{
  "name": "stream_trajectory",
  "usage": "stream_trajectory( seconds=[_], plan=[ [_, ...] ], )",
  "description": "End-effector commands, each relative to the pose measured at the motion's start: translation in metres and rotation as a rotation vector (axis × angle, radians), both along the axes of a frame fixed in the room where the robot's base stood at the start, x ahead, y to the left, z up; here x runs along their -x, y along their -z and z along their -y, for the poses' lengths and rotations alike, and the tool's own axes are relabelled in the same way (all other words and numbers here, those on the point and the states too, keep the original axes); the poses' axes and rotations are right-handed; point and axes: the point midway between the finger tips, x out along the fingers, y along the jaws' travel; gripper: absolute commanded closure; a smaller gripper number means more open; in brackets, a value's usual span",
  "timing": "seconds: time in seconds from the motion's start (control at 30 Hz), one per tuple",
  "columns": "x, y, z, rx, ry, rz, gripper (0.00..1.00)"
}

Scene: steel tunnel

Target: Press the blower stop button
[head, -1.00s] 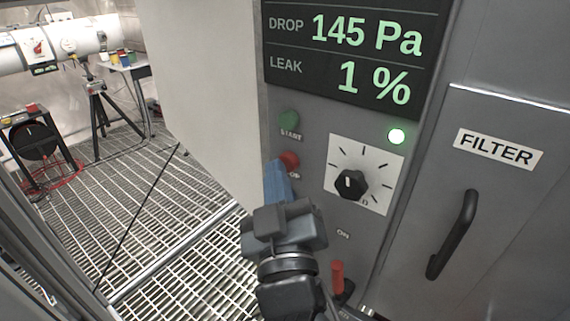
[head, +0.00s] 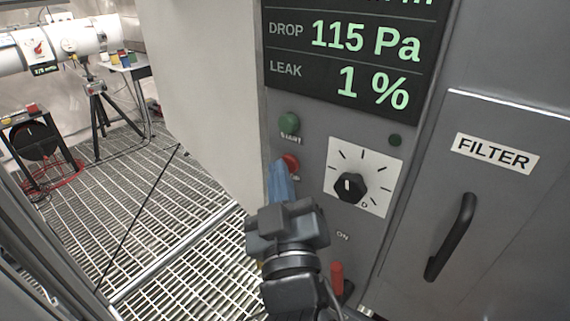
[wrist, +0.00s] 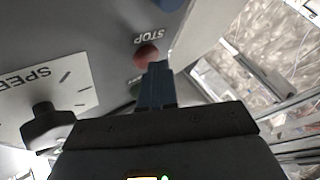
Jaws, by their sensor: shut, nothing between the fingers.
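The red stop button (head: 291,162) is on the grey control panel, below the green start button (head: 289,123). In the wrist view the red button (wrist: 147,55) shows beside an upside-down STOP label (wrist: 152,39). My gripper (head: 278,165) is shut and empty, its blue fingers pointing at the panel. The fingertips (wrist: 157,66) are right beside the red button and overlap its edge in view. I cannot tell whether they touch it. The fingers hide part of the label in the head view. The round indicator lamp (head: 395,140) is dark.
A display (head: 345,55) reads DROP 115 Pa and LEAK 1 %. A black speed knob (head: 350,187) and a red-handled switch (head: 337,275) are close right of my gripper. A filter door (head: 490,190) with a black handle (head: 452,237) is further right. Open grating (head: 140,205) lies left.

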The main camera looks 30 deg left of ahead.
Motion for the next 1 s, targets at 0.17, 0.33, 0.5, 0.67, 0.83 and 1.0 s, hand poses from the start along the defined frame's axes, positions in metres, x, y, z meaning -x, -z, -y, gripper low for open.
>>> stream_trajectory(
  seconds=[0.17, 0.33, 0.5, 0.67, 0.83, 1.0],
  plan=[
    [-0.003, -0.001, 0.001, -0.001, 0.003, 0.0, 1.0],
    [-0.003, -0.001, 0.001, -0.002, 0.004, 0.0, 1.0],
    [0.0, 0.001, 0.002, -0.001, 0.005, 0.001, 1.0],
    [0.004, 0.002, 0.001, 0.0, 0.005, 0.0, 1.0],
    [0.005, 0.0, 0.001, 0.0, 0.004, 0.0, 1.0],
    [0.008, 0.002, 0.001, -0.001, 0.002, 0.0, 1.0]
  ],
)
